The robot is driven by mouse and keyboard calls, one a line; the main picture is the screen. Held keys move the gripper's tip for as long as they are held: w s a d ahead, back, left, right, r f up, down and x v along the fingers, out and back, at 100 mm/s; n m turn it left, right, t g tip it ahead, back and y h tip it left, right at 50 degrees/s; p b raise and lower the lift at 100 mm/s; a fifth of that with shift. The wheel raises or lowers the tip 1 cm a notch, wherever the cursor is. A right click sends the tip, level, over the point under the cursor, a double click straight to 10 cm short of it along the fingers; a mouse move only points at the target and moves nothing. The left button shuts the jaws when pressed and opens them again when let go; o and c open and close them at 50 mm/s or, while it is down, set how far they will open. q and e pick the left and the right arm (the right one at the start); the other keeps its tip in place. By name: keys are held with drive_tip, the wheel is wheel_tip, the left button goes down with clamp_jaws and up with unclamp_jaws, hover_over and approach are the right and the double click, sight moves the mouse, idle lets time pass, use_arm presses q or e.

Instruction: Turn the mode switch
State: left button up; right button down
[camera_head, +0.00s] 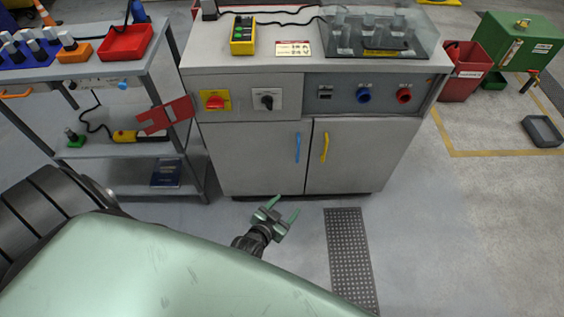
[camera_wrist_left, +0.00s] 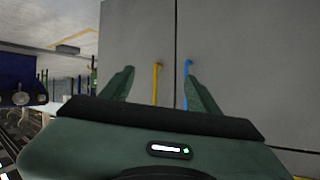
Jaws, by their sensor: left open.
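The mode switch (camera_head: 267,99) looks to be the black rotary knob on a white plate on the cabinet's front panel. A red knob on a yellow plate (camera_head: 214,101) is to its left. My left gripper (camera_head: 283,208) is open and empty, in front of the cabinet's lower doors and well below the knob in the picture. In the left wrist view its two green fingers (camera_wrist_left: 160,76) stand apart, facing the grey doors, with the yellow handle (camera_wrist_left: 156,84) and blue handle (camera_wrist_left: 187,84) seen between them. The knob does not show in that view. My right gripper is not in view.
The cabinet (camera_head: 255,155) also carries a blue knob (camera_head: 363,95) and a red knob (camera_head: 404,96) on the right panel. A shelf cart (camera_head: 130,180) with a red clamp-like part (camera_head: 165,116) stands close on the left. A perforated floor strip (camera_head: 350,255) lies in front.

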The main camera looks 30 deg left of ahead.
use_arm(q)
drive_tip(key=w+a+r+m+t+b, duration=0.1)
drive_tip(key=w+a+b, duration=0.1)
drive_tip(key=w+b, duration=0.3)
drive_tip(key=m+t+y+b, duration=0.5)
drive_tip(key=t+b, duration=0.1)
drive_tip(key=b, duration=1.1)
approach(267, 103)
drive_tip(key=x, duration=0.5)
drive_tip(key=f+x, duration=0.1)
drive_tip(key=x, duration=0.1)
drive_tip(key=shift+w+a, duration=0.15)
drive_tip(key=shift+w, duration=0.25)
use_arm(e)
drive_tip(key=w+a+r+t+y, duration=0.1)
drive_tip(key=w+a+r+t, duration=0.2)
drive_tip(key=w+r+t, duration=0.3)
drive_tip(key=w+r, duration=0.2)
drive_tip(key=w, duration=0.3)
